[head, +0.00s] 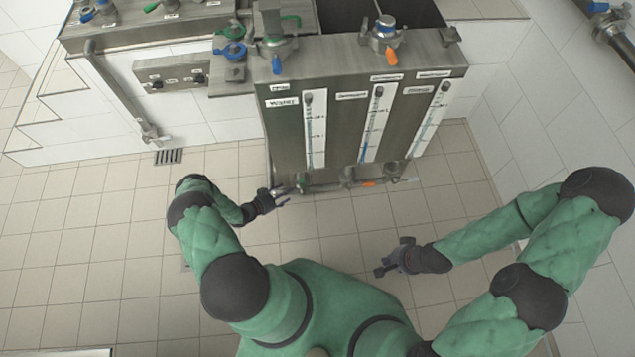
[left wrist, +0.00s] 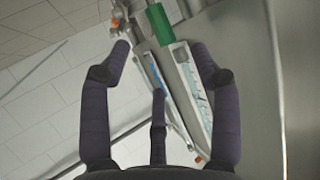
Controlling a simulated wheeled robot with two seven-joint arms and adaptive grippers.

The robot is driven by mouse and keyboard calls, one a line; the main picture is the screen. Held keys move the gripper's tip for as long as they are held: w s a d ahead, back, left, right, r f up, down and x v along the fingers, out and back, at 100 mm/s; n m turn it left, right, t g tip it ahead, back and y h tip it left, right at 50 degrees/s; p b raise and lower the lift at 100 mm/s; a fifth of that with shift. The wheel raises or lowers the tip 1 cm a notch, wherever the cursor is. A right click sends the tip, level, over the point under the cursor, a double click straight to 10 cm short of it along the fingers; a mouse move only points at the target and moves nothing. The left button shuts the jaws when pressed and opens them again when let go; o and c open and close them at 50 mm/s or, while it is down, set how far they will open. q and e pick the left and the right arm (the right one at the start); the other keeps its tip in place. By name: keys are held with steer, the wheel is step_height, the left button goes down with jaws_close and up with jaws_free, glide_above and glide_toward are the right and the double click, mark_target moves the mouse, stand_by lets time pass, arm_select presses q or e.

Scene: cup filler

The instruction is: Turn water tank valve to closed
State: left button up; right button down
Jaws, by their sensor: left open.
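The steel water tank (head: 283,130), with a "WATER" label, is the leftmost section of the dispenser in the head view. A valve with a green handle (head: 302,181) sits at its bottom left. The green handle also shows in the left wrist view (left wrist: 159,24), just beyond and between my fingertips. My left gripper (head: 281,194) is open beside this valve, its fingers spread with nothing between them in the left wrist view (left wrist: 160,50). Whether a fingertip touches the handle I cannot tell. My right gripper (head: 390,262) is open and empty above the floor, away from the tank.
An orange-handled valve (head: 370,183) sits further right along the tank's bottom pipe. Blue (head: 277,64) and orange (head: 391,56) handles are on top. A counter (head: 150,35) with more valves stands left. The tiled floor (head: 90,250) is clear.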

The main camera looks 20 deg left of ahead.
mark_target(301, 185)
arm_select(q)
steer(key=b+x, duration=0.3)
steer(key=x, duration=0.6)
steer(key=shift+d+f, duration=0.2)
steer(key=shift+d, duration=0.1)
steer(key=shift+w+d+f, duration=0.2)
steer(key=shift+w+d, duration=0.05)
steer(key=shift+w, duration=0.4)
jaws_close()
